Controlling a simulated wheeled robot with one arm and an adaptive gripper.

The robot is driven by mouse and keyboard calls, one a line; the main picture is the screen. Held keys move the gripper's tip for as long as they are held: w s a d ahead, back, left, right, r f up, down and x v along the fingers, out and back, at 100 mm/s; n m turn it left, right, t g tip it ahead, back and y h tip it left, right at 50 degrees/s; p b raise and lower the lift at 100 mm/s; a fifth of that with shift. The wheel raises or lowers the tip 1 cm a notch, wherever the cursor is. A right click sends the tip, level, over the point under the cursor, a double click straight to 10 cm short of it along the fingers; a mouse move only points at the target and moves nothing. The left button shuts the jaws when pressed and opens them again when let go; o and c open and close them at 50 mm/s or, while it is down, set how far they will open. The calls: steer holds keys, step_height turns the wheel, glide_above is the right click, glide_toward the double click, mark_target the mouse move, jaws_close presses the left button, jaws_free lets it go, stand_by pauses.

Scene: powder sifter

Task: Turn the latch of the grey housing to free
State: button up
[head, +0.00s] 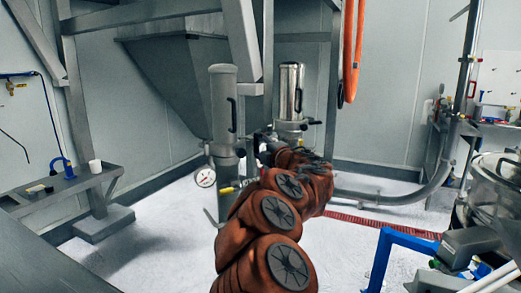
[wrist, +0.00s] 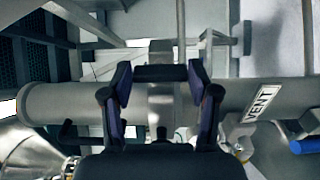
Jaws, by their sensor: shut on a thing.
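The grey housing (head: 222,105) stands upright left of centre in the head view, a tall cylinder with a dark handle on its side. In the wrist view the grey housing (wrist: 70,103) lies across the picture, with a white label reading VENT. My gripper (wrist: 160,73) is shut on a dark bar between its fingertips, which appears to be the latch, in front of the housing. In the head view my gripper (head: 262,143) is at the right side of the housing, partly hidden by my arm. The latch's exact angle is not clear.
A polished metal cylinder (head: 291,92) stands to the right of the housing. A round gauge (head: 205,177) and a yellow-ended lever (head: 226,190) sit low on the pipework. A bench (head: 70,183) is at the left. Orange hoses (head: 350,50) hang at the back. The floor in front is open.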

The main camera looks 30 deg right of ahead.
steer(key=shift+f, duration=0.1)
stand_by(0.3)
steer(key=o, duration=0.9)
steer(key=s, duration=1.2)
steer(key=shift+a, duration=0.4)
